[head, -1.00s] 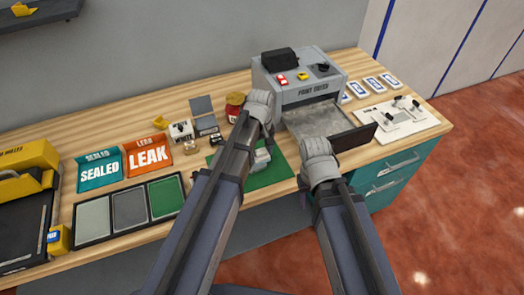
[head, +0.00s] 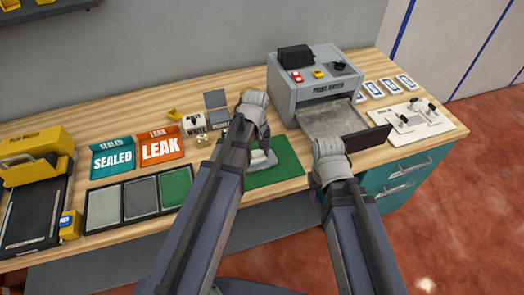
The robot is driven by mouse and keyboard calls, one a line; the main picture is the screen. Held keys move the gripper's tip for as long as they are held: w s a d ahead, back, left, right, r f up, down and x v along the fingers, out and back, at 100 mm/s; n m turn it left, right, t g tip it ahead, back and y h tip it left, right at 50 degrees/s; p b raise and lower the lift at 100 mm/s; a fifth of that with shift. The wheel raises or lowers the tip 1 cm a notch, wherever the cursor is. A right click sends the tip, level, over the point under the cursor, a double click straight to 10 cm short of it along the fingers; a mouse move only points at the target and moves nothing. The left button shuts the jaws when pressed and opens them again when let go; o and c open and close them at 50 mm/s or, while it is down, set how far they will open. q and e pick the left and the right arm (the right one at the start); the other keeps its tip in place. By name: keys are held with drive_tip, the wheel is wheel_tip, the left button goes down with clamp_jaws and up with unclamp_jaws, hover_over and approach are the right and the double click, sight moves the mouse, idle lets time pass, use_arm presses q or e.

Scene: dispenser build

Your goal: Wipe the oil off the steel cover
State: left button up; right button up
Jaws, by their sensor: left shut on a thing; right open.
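A grey piece (head: 263,161), which looks like the steel cover, lies on the green mat (head: 289,167) and is partly hidden by my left arm. No oil can be made out on it at this size. My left gripper (head: 262,148) points down over the mat, close to the grey piece. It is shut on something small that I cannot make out. My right gripper (head: 320,190) is open, right of the mat and in front of the printer's tray; its fingertips are mostly hidden behind its own wrist.
The grey printer (head: 310,97) with its extended tray (head: 335,121) stands behind right. A small white lettered box (head: 195,123), an orange LEAK bin (head: 161,148), a teal SEALED bin (head: 112,159) and a three-panel tray (head: 141,200) are left.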

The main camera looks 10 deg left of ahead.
use_arm(q)
drive_tip(key=shift+s+a, duration=0.3)
drive_tip(key=shift+a, duration=0.1)
drive_tip(key=shift+s, duration=0.1)
drive_tip(key=shift+s+a, duration=0.5)
drive_tip(key=shift+a, duration=0.25)
drive_tip(key=shift+s+a, duration=0.45)
drive_tip(key=shift+a, duration=0.25)
drive_tip(key=shift+r, duration=0.15)
wheel_tip(320, 180, up, 6)
drive_tip(key=p, duration=0.6)
drive_tip(key=shift+w, duration=0.1)
wheel_tip(320, 180, up, 3)
drive_tip(key=p, duration=0.3)
